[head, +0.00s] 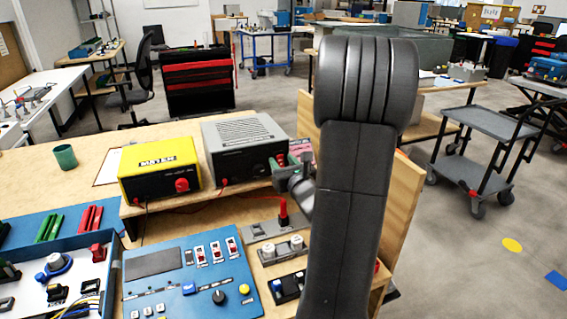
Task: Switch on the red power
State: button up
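A yellow box (157,163) lettered "MAYER" stands on the wooden bench, with a red knob (182,185) on its front. A grey box (240,139) with a vented top stands right of it. A red part (281,160) shows at its right front, partly behind my gripper. A red upright handle (283,212) stands on a grey base (265,230) in front. I cannot tell which red part is the power switch. My gripper (283,173) is at the grey box's right front corner, above the red handle. Its fingers are small and partly overlapped, so their opening is unclear.
A blue panel (207,268) with switches and knobs lies in front. A blue tray (60,243) of parts is at left, and a green cup (65,156) stands on the bench. A wooden side board rises right of my arm. A grey cart (487,122) stands beyond on open floor.

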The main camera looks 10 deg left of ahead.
grip_shut()
jog(key=b, duration=0.3)
jog(key=shift+f+t+y, duration=0.3)
jog(key=shift+f, duration=0.1)
jog(key=shift+b, duration=0.75)
jog(key=t+b, duration=0.1)
jog(key=b, duration=0.2)
jog(key=t+y+b, duration=0.1)
jog(key=b, duration=0.3)
jog(key=shift+s+d+f, duration=0.1)
jog(key=shift+f, duration=0.15)
jog(key=shift+r+t+y+b, duration=0.15)
jog(key=shift+t+y+b, duration=0.2)
jog(key=shift+b, duration=0.75)
grip_release()
